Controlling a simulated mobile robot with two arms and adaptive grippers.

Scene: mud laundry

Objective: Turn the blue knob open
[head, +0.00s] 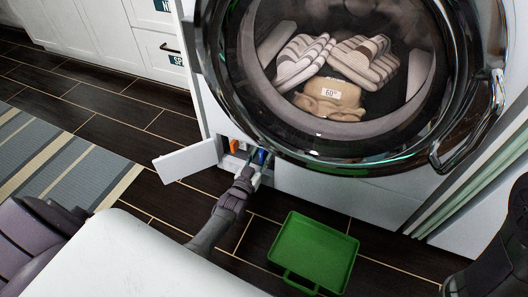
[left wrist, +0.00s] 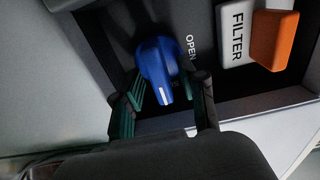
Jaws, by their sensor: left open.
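The blue knob (head: 262,156) sits in a small open recess at the washer's lower left front. In the left wrist view the knob (left wrist: 157,62) shows large, with its white mark pointing down in the picture, toward my gripper. The word OPEN is printed to the right of the knob. My left gripper (head: 257,168) reaches into the recess. In the left wrist view its open fingers (left wrist: 163,100) stand on either side of the knob's lower end; I cannot tell whether they touch it. My right gripper is not in view.
A white FILTER label and an orange tab (left wrist: 274,40) lie right of the knob. The small white hatch door (head: 186,160) hangs open to the left. A green tray (head: 314,252) lies on the dark floor. The washer's round door (head: 345,75) is above, with laundry behind it.

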